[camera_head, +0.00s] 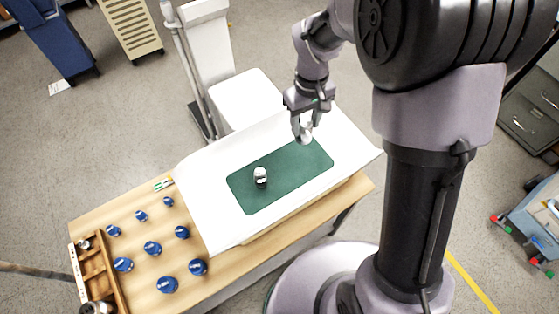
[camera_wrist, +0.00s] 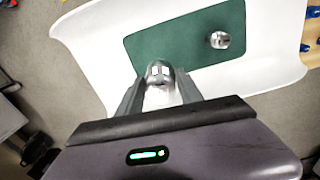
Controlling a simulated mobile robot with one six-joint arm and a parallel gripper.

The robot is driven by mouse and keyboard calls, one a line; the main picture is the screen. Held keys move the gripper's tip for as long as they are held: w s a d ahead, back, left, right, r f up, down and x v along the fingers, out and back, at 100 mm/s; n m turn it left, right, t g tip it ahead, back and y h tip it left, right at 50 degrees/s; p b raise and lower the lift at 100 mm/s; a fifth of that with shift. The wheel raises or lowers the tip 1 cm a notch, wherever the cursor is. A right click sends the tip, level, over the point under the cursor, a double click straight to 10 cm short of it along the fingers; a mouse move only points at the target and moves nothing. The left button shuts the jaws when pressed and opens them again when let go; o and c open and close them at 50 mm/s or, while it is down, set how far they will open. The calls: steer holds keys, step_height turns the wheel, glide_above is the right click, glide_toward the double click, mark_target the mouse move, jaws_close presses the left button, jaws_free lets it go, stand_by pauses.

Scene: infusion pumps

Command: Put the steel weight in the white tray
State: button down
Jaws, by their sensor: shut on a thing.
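My gripper (camera_head: 303,132) is shut on a steel weight, which shows in the wrist view (camera_wrist: 158,70) as a small silvery, rounded piece between the fingertips. The fingers hide part of it. It is over the far right end of the green mat (camera_head: 285,187) in the white tray (camera_head: 212,222); I cannot tell whether it touches the mat. A second silvery weight with a dark side (camera_head: 260,177) stands on the mat, left of my gripper. It also shows in the wrist view (camera_wrist: 219,40), apart from the fingers.
The tray lies on a wooden table (camera_head: 100,215). Several blue-topped round pieces (camera_head: 152,248) stand on the table's left part. A wooden compartment box (camera_head: 98,272) is at its left end. A white stand (camera_head: 207,45) rises behind the tray. The mat's middle is mostly clear.

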steer(key=s+a+f+n+p, duration=0.1)
steer(key=s+a+p, duration=0.1)
steer(key=s+a, duration=0.1)
steer(key=b, duration=0.3)
glide_above(289, 167)
steer(key=shift+f, duration=5.15)
steer(key=shift+f, duration=0.1)
steer(key=c, duration=0.8)
jaws_free()
steer(key=shift+o, duration=0.2)
